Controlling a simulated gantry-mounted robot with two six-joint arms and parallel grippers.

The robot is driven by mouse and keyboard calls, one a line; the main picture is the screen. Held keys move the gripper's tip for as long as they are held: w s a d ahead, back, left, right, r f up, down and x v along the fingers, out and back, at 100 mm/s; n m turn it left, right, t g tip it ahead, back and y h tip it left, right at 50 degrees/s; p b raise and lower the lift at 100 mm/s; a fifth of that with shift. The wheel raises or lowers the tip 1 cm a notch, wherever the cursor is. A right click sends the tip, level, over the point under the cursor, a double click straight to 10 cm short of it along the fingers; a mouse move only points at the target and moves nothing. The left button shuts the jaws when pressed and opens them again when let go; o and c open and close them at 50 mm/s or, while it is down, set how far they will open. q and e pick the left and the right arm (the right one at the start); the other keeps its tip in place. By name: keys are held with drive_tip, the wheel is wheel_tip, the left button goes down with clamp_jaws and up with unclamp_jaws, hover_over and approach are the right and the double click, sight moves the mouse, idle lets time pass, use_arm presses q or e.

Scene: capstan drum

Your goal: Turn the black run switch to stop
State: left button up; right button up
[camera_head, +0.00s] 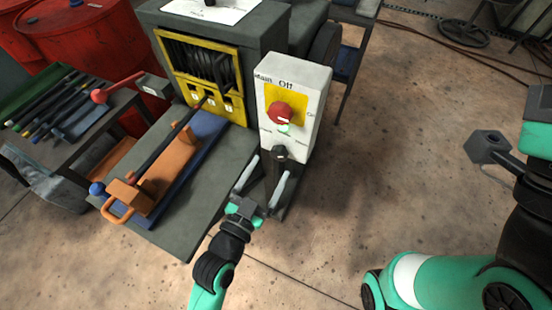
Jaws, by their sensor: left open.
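The black run switch (279,153) is a small dark knob low on the front of a pale grey control box (311,110). Small lettering runs above it, too blurred to read, and I cannot tell which way the knob points. My left gripper (267,170) comes up from below, open, with its two pale fingers apart. Its fingertips are just below and to either side of the black switch; I cannot tell whether they touch it. My right arm (420,285) is at the right, and its fingers do not show.
Above the black switch are a red rotary knob (279,113) on a yellow plate and a greenish lamp (285,129). To the left stand the capstan machine (190,215), an orange clamp (128,192), a tool bench and red drums (90,45).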

sight(278, 157)
use_arm(q)
drive_tip(key=b+x, duration=0.1)
drive_tip(key=x, duration=0.3)
drive_tip(key=shift+w+d, duration=0.25)
drive_tip(key=shift+w, duration=0.05)
drive_tip(key=shift+c, duration=0.3)
clamp_jaws()
